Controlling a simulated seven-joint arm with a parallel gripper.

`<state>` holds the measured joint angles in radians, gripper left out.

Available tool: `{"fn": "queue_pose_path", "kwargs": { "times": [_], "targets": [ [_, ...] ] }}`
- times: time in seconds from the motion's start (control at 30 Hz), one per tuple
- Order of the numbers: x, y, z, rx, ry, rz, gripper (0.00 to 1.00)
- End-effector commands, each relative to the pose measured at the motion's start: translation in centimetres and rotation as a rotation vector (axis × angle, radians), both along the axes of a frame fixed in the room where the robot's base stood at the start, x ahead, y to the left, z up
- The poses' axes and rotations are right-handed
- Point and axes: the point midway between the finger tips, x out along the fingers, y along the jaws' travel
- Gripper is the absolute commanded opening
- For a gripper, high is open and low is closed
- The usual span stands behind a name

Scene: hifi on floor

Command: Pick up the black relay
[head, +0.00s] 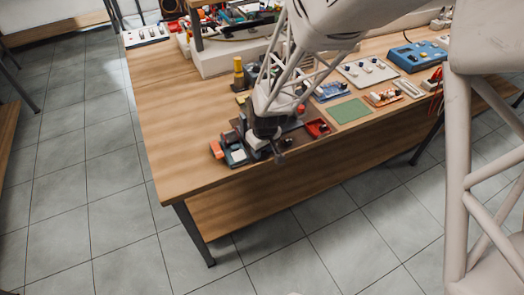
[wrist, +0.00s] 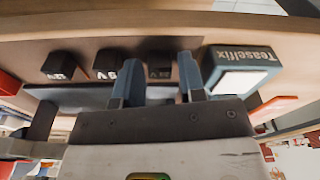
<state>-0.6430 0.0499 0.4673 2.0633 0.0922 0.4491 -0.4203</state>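In the wrist view, several small black blocks stand in a row: one marked 12V (wrist: 58,66), one marked 9V (wrist: 107,64), and a darker one (wrist: 159,68) seen between my fingers. Which of them is the relay I cannot tell for sure. My gripper (wrist: 158,68) has its two blue fingers apart, with gaps on both sides of the darker block. In the head view my gripper (head: 268,148) is low over the near edge of the wooden table, and it hides the blocks under it.
A dark box marked Teaselfix (wrist: 240,68) stands just right of my right finger in the wrist view. In the head view, a red tray (head: 317,128) and a green mat (head: 348,111) lie to the right. The wooden table (head: 170,130) is bare at left.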

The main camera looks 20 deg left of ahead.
Motion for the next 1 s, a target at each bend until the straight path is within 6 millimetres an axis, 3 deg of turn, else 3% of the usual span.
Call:
{"fn": "queue_pose_path", "kwargs": {
  "times": [0.37,0.6,1.0],
  "targets": [
    [0.00,0.01,0.02,0.000,0.000,0.000,0.37],
    [0.00,0.01,0.03,0.000,0.000,0.000,0.00],
    [0.01,0.00,0.15,0.001,-0.001,0.000,0.00]
  ]
}}
